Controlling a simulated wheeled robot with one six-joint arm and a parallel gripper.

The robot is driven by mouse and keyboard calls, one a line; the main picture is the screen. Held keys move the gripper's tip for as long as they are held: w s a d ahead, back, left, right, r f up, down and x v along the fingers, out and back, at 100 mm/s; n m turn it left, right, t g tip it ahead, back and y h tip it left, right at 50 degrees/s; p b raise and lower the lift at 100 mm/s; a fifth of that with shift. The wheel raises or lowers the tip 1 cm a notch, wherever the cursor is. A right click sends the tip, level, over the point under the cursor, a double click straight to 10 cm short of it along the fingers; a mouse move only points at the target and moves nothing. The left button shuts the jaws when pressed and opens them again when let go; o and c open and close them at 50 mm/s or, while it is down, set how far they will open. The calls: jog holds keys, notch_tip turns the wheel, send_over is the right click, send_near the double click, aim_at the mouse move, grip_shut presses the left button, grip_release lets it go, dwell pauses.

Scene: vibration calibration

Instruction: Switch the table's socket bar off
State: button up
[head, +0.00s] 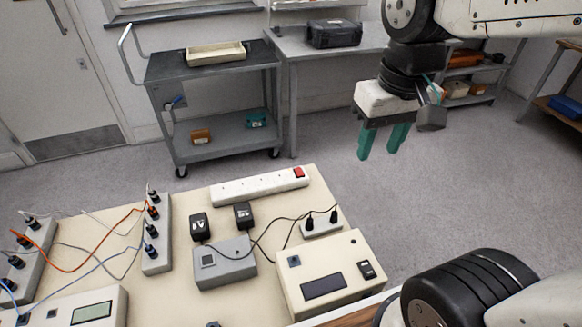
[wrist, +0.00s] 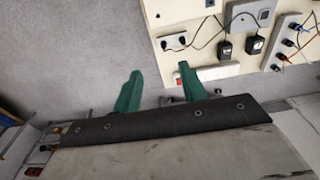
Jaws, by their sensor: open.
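The socket bar (head: 250,188) is a long white strip along the far edge of the cream table (head: 190,285). Its red rocker switch (head: 299,173) is at its right end; I cannot tell its position. My gripper (head: 380,152) is open and empty, with green fingers pointing down, to the right of the bar and above it. In the wrist view my gripper (wrist: 160,70) has its right finger beside the red switch (wrist: 177,78), overlapping that end of the bar (wrist: 219,71) in the picture. The fingers appear apart from the bar.
Two black plug adapters (head: 199,226) with cables stand near the bar, by a grey box (head: 224,267). A cream instrument box (head: 330,283) and a small white socket block (head: 321,224) are at right. A grey trolley (head: 213,70) stands behind. Floor between is clear.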

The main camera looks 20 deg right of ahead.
jog(key=w+a+f, duration=0.1)
jog(key=w+f, duration=0.3)
jog(key=w, duration=0.6)
jog(key=g, duration=0.1)
send_over(300, 174)
notch_tip(300, 174, down, 18)
notch_tip(300, 174, down, 8)
jog(key=shift+s+r, duration=0.1)
